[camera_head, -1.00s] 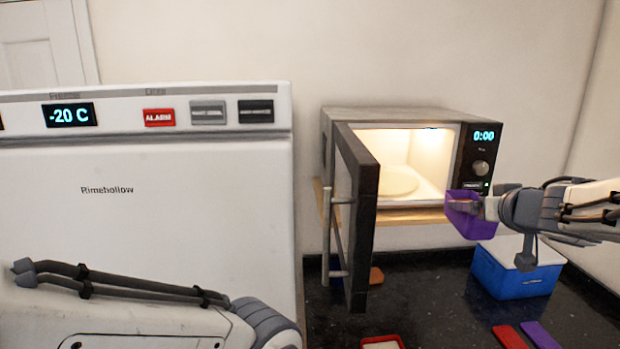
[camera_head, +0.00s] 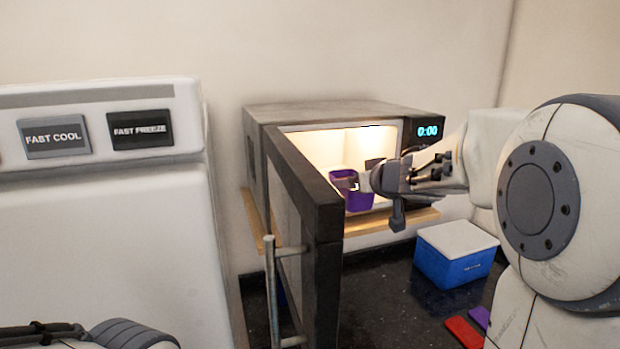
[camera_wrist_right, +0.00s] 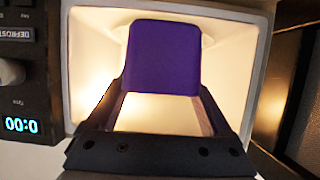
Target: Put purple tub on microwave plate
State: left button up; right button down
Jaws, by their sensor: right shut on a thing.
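The purple tub (camera_head: 352,191) is at the lit opening of the microwave (camera_head: 330,112), held by my right gripper (camera_head: 364,184), whose arm comes in from the right. In the right wrist view, the tub (camera_wrist_right: 164,58) sits between the two fingers of the gripper (camera_wrist_right: 163,98), in front of the bright cavity. The microwave plate shows only as a pale rim (camera_wrist_right: 208,38) behind the tub; the tub hides most of it. The microwave door (camera_head: 300,190) stands open towards me. My left gripper is out of view; only part of my left arm shows at the lower left.
A blue box with a white lid (camera_head: 455,253) stands on the dark counter below the microwave. A red lid (camera_head: 464,331) and a purple lid (camera_head: 480,317) lie in front of it. A white freezer (camera_head: 110,230) stands at the left. The open door borders the left of the opening.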

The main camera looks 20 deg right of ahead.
jog(key=w+p, duration=0.1)
jog(key=w, duration=0.4)
jog(key=w+p, duration=0.1)
jog(key=w, duration=0.4)
jog(key=w+a+p, duration=0.1)
jog(key=w, duration=0.5)
jog(key=shift+w+r+p, duration=0.1)
jog(key=shift+r+p, duration=0.05)
jog(key=shift+p, duration=0.2)
jog(key=shift+w, duration=0.4)
jog(key=f+b, duration=0.3)
jog(key=f, duration=0.1)
jog(key=shift+w, duration=0.2)
jog(key=shift+r, duration=0.15)
grip_release()
jog(key=shift+f, duration=0.2)
